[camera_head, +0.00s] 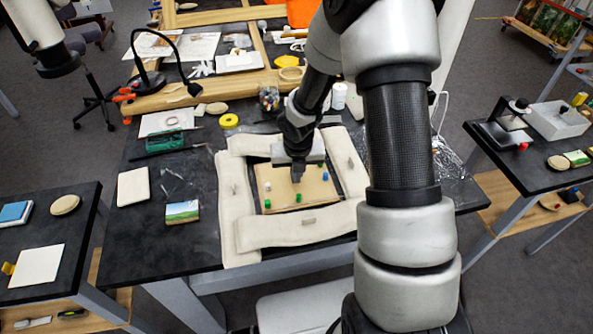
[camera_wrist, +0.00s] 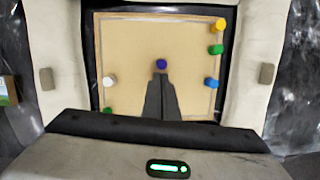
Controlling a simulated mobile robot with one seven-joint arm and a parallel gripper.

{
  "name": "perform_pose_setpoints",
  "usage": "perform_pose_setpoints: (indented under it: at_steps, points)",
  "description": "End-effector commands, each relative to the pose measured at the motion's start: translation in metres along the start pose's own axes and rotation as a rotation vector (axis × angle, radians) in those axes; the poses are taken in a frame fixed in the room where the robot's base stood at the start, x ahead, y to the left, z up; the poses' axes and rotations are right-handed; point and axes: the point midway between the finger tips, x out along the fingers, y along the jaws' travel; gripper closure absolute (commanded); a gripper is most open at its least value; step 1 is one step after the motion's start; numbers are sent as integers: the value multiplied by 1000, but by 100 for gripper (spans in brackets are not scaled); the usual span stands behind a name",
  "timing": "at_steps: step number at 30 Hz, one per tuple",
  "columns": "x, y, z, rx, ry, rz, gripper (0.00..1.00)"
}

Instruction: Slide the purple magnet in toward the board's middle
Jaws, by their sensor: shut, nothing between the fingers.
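The tan board (camera_wrist: 130,45) lies flat, and it also shows in the head view (camera_head: 285,178). The small round purple magnet (camera_wrist: 161,64) stands on the board near its middle in the wrist view. I cannot make it out in the head view. My gripper (camera_wrist: 161,76) is shut and empty, pointing down over the board. Its fingertips are right beside the purple magnet, on its lower side in the wrist view; I cannot tell if they touch. In the head view my gripper (camera_head: 297,176) is over the board and hides part of it.
A yellow magnet (camera_wrist: 218,26), a green magnet (camera_wrist: 215,49) and a blue magnet (camera_wrist: 211,82) line the board's right side. A white magnet (camera_wrist: 109,81) and another green one (camera_wrist: 107,111) are at left. Pale padded cushions (camera_head: 238,205) surround the board. Its middle is otherwise clear.

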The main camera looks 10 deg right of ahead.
Motion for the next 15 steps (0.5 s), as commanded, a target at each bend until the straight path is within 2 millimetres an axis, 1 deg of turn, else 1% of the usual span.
perform_pose_setpoints:
  at_steps: [3,11,15]
  points:
    - [4,0,1,0,-1,-1,100]
    - [4,0,1,1,-1,0,100]
    - [3,0,8,-1,1,0,100]
